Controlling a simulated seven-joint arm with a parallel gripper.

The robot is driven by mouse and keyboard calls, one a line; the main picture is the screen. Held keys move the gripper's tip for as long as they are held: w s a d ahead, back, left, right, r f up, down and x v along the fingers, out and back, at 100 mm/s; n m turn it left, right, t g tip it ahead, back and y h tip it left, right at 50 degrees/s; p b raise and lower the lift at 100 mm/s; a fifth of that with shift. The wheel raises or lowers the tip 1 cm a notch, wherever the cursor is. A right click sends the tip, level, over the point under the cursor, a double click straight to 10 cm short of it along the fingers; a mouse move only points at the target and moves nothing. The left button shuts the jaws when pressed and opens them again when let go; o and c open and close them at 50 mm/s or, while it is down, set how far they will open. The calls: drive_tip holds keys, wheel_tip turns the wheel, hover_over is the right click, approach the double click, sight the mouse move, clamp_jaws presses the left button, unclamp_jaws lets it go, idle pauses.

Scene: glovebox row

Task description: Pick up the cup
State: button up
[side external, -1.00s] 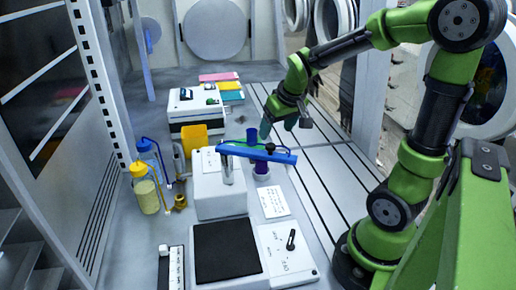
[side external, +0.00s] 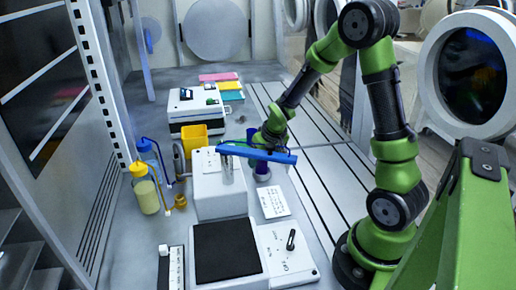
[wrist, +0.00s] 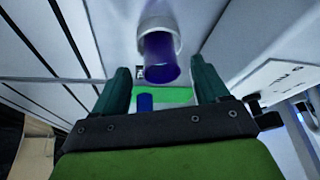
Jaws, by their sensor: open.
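My gripper (side external: 264,139) is low over the bench, just behind the blue bar, which partly hides its fingers. In the wrist view its two dark green fingers (wrist: 162,84) are spread apart with nothing clamped between them. A blue-purple cup-like cylinder (wrist: 160,58) with a white collar lies ahead, between the finger lines and apart from them. A purple-blue cylinder (side external: 262,172) shows under the bar in the side view; I cannot tell for sure that it is the same one. A smaller blue cylinder (wrist: 145,103) shows near the gripper's base.
The blue bar (side external: 258,155) spans above a white block instrument (side external: 218,190) close to my gripper. A yellow container (side external: 194,134), a yellow-capped bottle (side external: 146,190) and a brass fitting (side external: 180,202) stand left. The grooved bench strip (side external: 320,180) on the right is clear.

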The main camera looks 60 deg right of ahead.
drive_tip(key=shift+x, duration=1.4)
drive_tip(key=shift+c, duration=0.5)
drive_tip(key=c, duration=1)
drive_tip(key=shift+r, duration=0.2)
